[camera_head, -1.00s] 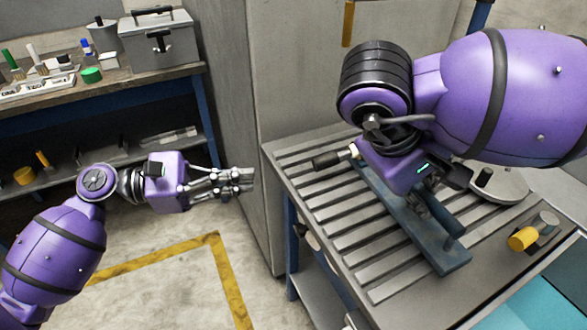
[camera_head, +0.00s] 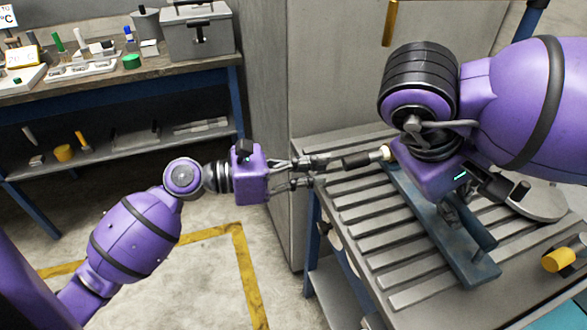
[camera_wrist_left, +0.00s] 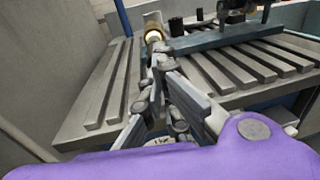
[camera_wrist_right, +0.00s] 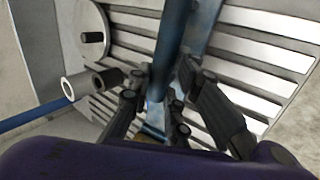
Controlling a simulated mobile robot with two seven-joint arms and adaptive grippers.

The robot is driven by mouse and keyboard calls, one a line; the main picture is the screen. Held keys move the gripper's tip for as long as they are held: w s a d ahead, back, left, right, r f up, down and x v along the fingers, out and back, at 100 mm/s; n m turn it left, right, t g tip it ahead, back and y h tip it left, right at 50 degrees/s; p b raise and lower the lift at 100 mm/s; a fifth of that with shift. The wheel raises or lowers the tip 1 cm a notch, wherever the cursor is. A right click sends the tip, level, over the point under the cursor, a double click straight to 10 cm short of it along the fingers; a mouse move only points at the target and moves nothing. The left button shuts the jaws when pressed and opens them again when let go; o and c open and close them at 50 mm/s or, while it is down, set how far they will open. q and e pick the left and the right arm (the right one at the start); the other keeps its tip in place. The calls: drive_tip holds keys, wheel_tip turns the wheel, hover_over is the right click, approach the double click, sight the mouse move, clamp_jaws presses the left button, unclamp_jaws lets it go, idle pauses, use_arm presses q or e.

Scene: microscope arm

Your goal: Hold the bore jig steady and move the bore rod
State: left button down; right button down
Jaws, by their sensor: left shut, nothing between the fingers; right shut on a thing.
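The bore jig is a blue bar (camera_head: 415,215) with upright parts, lying across the slotted grey table. My right gripper (camera_head: 448,212) is shut on a blue upright part of the jig, which also shows between its fingers in the right wrist view (camera_wrist_right: 172,45). The bore rod (camera_head: 357,160), with a black handle and a pale collar, sticks out to the left from the jig's far end. My left gripper (camera_head: 318,172) is shut and empty, close to the handle's left end. In the left wrist view the rod (camera_wrist_left: 153,35) lies just beyond the fingertips; I cannot tell whether they touch.
The slotted table (camera_head: 385,297) has bare slats left of the jig. A round grey plate (camera_head: 545,203) and a yellow cylinder (camera_head: 558,259) are at right. A grey cabinet (camera_head: 330,70) stands behind. A workbench (camera_head: 100,88) with a grey toolbox (camera_head: 197,33) stands at back left.

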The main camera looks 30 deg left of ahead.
use_arm(q)
drive_tip(key=shift+x, duration=0.95)
